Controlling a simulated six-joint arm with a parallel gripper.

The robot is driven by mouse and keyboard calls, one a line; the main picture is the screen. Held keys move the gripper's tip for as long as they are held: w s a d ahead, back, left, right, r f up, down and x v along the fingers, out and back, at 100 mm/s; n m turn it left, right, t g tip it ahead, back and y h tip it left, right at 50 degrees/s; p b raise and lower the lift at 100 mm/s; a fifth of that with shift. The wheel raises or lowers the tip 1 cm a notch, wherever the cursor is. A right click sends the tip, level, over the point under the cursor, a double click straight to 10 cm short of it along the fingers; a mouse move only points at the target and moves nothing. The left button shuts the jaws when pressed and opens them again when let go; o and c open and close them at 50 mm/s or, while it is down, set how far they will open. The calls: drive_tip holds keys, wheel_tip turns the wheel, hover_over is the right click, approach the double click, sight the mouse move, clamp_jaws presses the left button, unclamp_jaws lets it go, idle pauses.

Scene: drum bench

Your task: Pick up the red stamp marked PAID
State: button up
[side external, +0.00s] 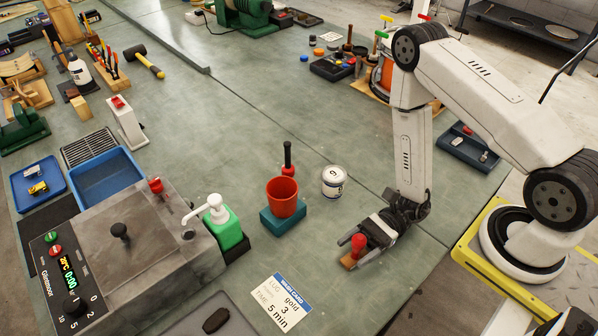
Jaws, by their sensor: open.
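A small stamp-like piece with a red knob (358,243) and a light brown block under it stands near the front right edge of the bench. I cannot read any PAID marking on it. My gripper (353,252) is open and low over the bench, with its fingers reaching to either side of this piece. The piece appears to be between the fingers; whether either finger touches it I cannot tell. Part of its block is hidden by the gripper.
Left of my gripper are a white can (333,181), an orange-red cup (282,197) on a teal block (283,218), and a green pump bottle (225,228). A job card (281,303) lies in front. A grey machine (130,255) fills the front left.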

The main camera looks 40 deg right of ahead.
idle(0.4)
clamp_jaws()
drive_tip(key=shift+r, duration=0.1)
drive_tip(key=shift+r, duration=4.9)
